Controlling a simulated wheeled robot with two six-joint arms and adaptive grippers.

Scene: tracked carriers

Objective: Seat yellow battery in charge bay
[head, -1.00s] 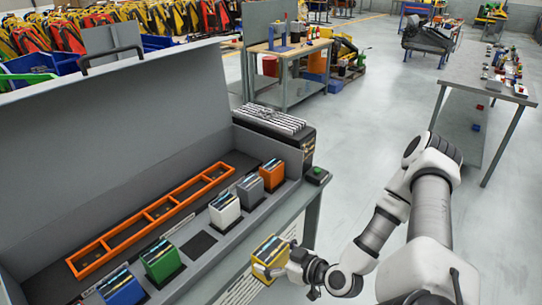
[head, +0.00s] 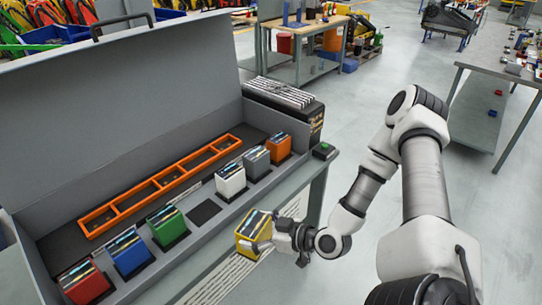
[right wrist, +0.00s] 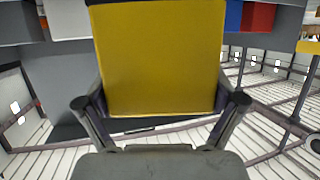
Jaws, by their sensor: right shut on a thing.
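The yellow battery (head: 253,229) is held upright in front of the grey charging box (head: 222,224), to the right of its empty dark bay (head: 204,212). That bay lies between the green battery (head: 168,227) and the white battery (head: 231,181). My right gripper (head: 266,243) is shut on the yellow battery, which shows apart from the bay. In the right wrist view the yellow battery (right wrist: 160,60) fills the middle, with a finger at each lower side. My left gripper is not in view.
Blue (head: 130,252), red (head: 84,282), grey (head: 257,163) and orange (head: 279,146) batteries fill other bays. An orange divided frame (head: 160,188) lies behind the row. The raised lid (head: 110,110) stands behind. A green button (head: 325,149) sits at the right end.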

